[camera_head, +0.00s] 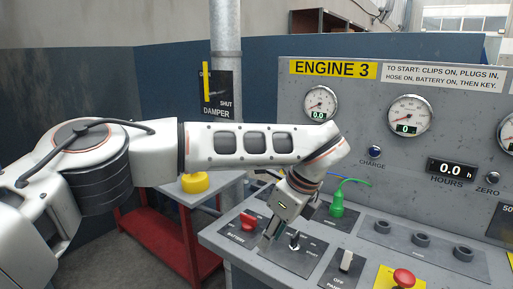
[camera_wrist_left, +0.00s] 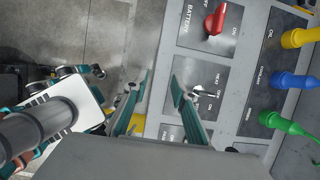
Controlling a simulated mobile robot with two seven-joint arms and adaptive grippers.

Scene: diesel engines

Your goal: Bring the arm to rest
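My left arm (camera_head: 240,146) reaches across from the left, with its forearm level and its wrist bent down over the sloping console. My left gripper (camera_head: 268,241) is low above the console's left part, beside the key switch (camera_head: 295,241). In the left wrist view the two teal fingers of the left gripper (camera_wrist_left: 162,82) stand apart with nothing between them. The key switch (camera_wrist_left: 203,93) is just right of the right finger there; I cannot tell if they touch.
A red battery knob (camera_head: 248,221), a green plug (camera_head: 337,204), a toggle switch (camera_head: 346,260) and a red mushroom button (camera_head: 403,278) stand up from the console. The gauge panel (camera_head: 350,75) rises behind. A red stand (camera_head: 150,226) and a pipe (camera_head: 227,70) are at left.

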